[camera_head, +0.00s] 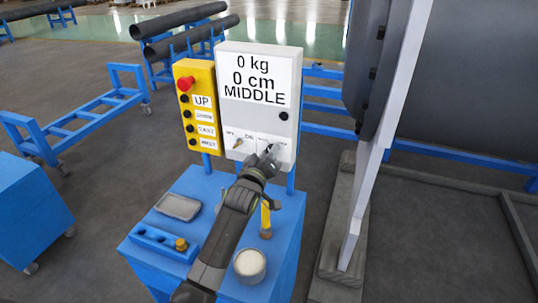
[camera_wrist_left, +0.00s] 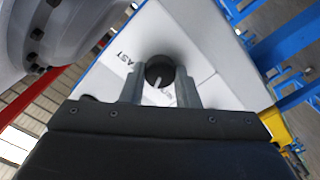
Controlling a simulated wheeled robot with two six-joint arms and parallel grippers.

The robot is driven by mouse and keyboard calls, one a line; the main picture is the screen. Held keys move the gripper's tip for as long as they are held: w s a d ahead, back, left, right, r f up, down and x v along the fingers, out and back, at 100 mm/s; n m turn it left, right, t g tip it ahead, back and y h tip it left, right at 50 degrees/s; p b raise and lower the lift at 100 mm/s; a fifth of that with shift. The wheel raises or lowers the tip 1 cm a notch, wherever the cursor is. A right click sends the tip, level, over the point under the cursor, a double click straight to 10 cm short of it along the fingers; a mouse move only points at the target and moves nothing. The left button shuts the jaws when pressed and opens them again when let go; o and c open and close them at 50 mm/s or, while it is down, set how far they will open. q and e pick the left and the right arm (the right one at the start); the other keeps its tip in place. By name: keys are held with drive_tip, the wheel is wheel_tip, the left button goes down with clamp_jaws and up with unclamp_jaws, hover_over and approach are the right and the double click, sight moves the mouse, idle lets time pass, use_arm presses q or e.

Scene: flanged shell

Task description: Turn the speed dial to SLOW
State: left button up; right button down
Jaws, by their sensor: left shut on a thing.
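The white control box (camera_head: 231,115) stands upright and reads "0 kg", "0 cm" and "MIDDLE". My left gripper (camera_head: 271,153) reaches its lower right part and covers most of the speed dial there. In the left wrist view the dark round speed dial (camera_wrist_left: 159,68) with a pale pointer line sits between the fingertips of the left gripper (camera_wrist_left: 160,88). The gripper is shut on the dial. A label ending in "AST" shows beside the dial; the other labels are hidden or too small to read. My right gripper is in neither view.
A key switch (camera_head: 238,143) sits left of the dial. A yellow button box (camera_head: 197,106) with a red button adjoins the control box. Below, a blue cart (camera_head: 285,225) carries a grey tray (camera_head: 178,207) and a round cup (camera_head: 249,264). A grey flanged shell (camera_head: 465,80) stands at right.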

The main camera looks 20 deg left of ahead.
use_arm(q)
drive_tip(key=shift+n, duration=1.7)
drive_tip(key=o, duration=1)
drive_tip(key=s+b, duration=0.1)
drive_tip(key=s, duration=0.4)
drive_tip(key=s+b, duration=0.1)
drive_tip(key=s, duration=0.5)
drive_tip(key=s+b, duration=0.2)
drive_tip(key=s, duration=0.4)
drive_tip(key=shift+s+a, duration=0.2)
drive_tip(key=shift+a, duration=0.1)
